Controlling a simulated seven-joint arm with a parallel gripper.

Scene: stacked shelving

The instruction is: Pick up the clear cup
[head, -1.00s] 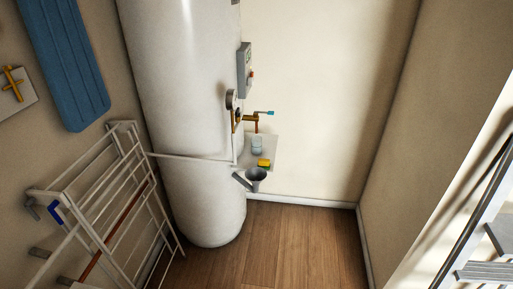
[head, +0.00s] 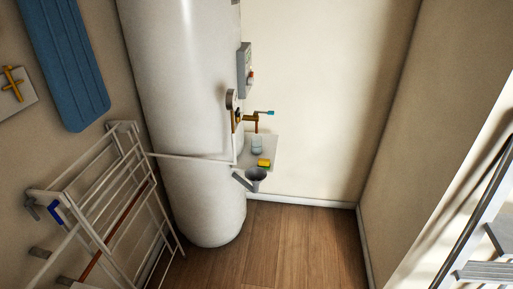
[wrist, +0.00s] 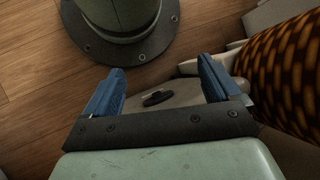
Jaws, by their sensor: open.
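The clear cup (head: 257,144) looks pale bluish and see-through.
A yellow-green sponge (head: 263,163) lies in front of the cup. The big white tank (head: 190,110) and a drying rack (head: 110,190) stand left. A brown woven cylinder (wrist: 285,70) is right of the gripper. Wooden floor (head: 290,235) is clear.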

